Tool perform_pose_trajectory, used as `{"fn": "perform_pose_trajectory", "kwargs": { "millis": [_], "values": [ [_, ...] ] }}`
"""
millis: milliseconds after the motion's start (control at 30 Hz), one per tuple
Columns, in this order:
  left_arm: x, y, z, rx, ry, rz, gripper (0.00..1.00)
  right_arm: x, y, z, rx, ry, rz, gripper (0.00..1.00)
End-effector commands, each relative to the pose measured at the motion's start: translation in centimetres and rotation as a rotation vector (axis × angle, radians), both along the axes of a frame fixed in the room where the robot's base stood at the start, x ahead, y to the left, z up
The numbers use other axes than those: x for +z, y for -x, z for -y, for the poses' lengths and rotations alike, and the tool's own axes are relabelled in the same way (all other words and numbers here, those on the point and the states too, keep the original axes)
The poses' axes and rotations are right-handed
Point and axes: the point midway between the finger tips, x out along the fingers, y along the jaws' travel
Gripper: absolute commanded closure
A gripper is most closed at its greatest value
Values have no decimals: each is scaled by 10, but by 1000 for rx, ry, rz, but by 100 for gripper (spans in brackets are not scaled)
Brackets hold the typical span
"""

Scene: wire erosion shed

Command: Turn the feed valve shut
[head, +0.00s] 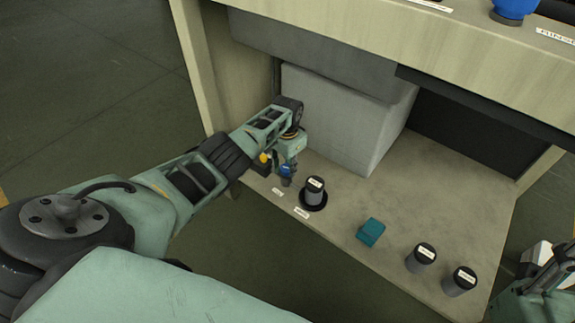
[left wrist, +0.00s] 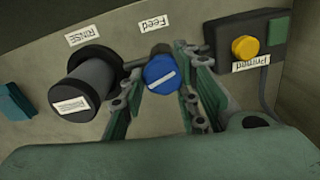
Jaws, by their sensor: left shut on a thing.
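The feed valve is a round blue knob with a white line across its face, seen between my fingers in the left wrist view (left wrist: 161,80). The white line runs nearly level, slightly tilted. A "Feed" label (left wrist: 155,22) lies beside it. In the head view the blue knob (head: 286,171) shows small at my left gripper (head: 287,178), which is shut on it. The left wrist view shows green fingers on both sides of the knob. My right gripper (head: 548,268) shows partly at the right edge of the head view, away from the valve; its jaws are unclear.
A black-capped cylinder labelled RINSE (left wrist: 80,80) stands close beside the valve. On the other side is a dark box with a yellow button (left wrist: 244,47) and a "Primed" label. A teal block (head: 370,232) and two grey canisters (head: 421,257) stand farther right. A large grey box (head: 335,120) stands behind.

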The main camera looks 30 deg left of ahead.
Motion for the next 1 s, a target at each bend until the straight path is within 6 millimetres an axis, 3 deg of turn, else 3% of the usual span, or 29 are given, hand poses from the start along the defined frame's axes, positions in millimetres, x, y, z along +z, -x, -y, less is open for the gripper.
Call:
{"fn": "perform_pose_trajectory", "kwargs": {
  "millis": [33, 400, 1000],
  "values": [
    [0, 0, 8, -41, 15, -1, 97, -1, 0, 0, 1, 0, -7, 60],
    [-1, 2, 8, -270, 15, -4, 97, -3, -2, -1, 1, 2, -17, 60],
    [-2, 4, 7, -345, 15, -9, 97, -4, -1, 0, 0, 3, -21, 60]
  ]
}}
